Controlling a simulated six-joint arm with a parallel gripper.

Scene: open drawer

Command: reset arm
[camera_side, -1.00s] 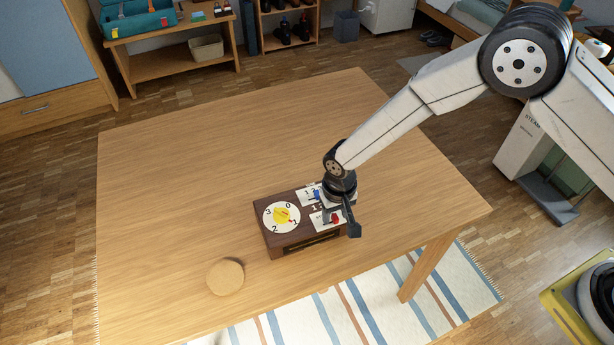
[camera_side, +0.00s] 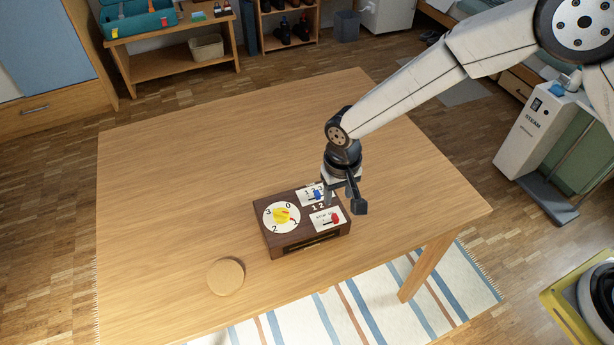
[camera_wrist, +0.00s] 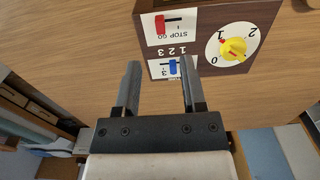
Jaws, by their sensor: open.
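My gripper (camera_side: 344,204) is open and empty, raised above the right part of a dark wooden box (camera_side: 303,237) on the table. In the wrist view, the two fingers of my gripper (camera_wrist: 159,85) stand apart, with the box (camera_wrist: 203,16) beyond them. The box has a yellow dial (camera_side: 282,215) on a white numbered disc, a blue slider (camera_side: 317,194) and a red slider (camera_side: 335,219) on a plate marked STOP GO. In the wrist view the blue slider (camera_wrist: 173,67) shows just left of the right finger.
A round wooden disc (camera_side: 226,277) lies on the table (camera_side: 200,180) in front and left of the box. The rest of the tabletop is clear. A shelf bench (camera_side: 180,50) and a steam machine (camera_side: 530,135) stand on the floor, away from the table.

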